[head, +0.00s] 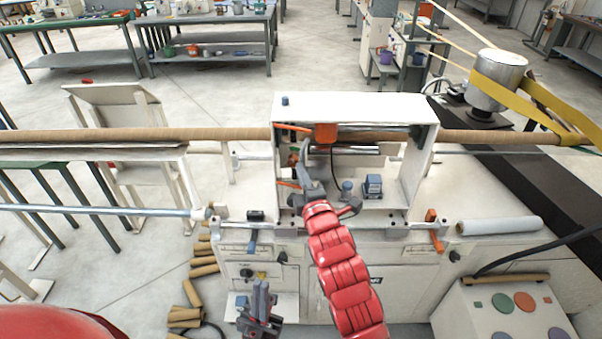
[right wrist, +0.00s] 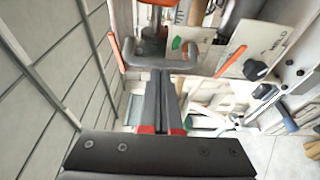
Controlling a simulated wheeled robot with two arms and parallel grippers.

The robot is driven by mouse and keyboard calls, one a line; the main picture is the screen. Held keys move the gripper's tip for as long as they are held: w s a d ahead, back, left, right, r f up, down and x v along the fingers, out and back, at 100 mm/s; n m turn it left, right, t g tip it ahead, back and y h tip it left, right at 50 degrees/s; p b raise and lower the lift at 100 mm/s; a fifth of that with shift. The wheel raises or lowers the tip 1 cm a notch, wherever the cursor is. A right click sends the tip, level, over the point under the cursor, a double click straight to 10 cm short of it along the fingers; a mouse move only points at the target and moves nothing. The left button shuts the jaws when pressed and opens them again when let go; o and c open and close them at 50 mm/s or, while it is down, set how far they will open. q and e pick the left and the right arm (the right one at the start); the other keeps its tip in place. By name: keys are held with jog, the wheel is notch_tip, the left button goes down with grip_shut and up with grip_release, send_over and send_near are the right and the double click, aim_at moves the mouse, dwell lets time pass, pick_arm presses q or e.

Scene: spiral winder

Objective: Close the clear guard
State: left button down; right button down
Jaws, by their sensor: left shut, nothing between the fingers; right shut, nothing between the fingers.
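The white machine housing (head: 350,106) stands in the middle of the head view, its front opening showing the parts inside. I cannot make out the clear guard's panel for certain in either view. A grey U-shaped bar (right wrist: 128,57), perhaps the guard's handle, lies across the tips of my right gripper (right wrist: 160,76) in the right wrist view; I cannot tell whether they touch. In the head view my right gripper (head: 304,158) reaches into the left of the opening, shut and empty. My left gripper (head: 263,291) is shut and empty, low in front of the machine's cabinet.
A long brown tube (head: 215,134) runs through the housing. A blue-grey device (head: 372,186) sits inside. Brown tubes (head: 187,297) lie on the floor at left.

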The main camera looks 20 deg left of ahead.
aim_at(309, 155)
jog(key=w+d+b, duration=0.1)
jog(key=w, duration=0.1)
jog(key=w+d+b, duration=0.1)
jog(key=b, duration=0.1)
jog(key=shift+w, duration=0.4)
jog(key=shift+s, duration=0.1)
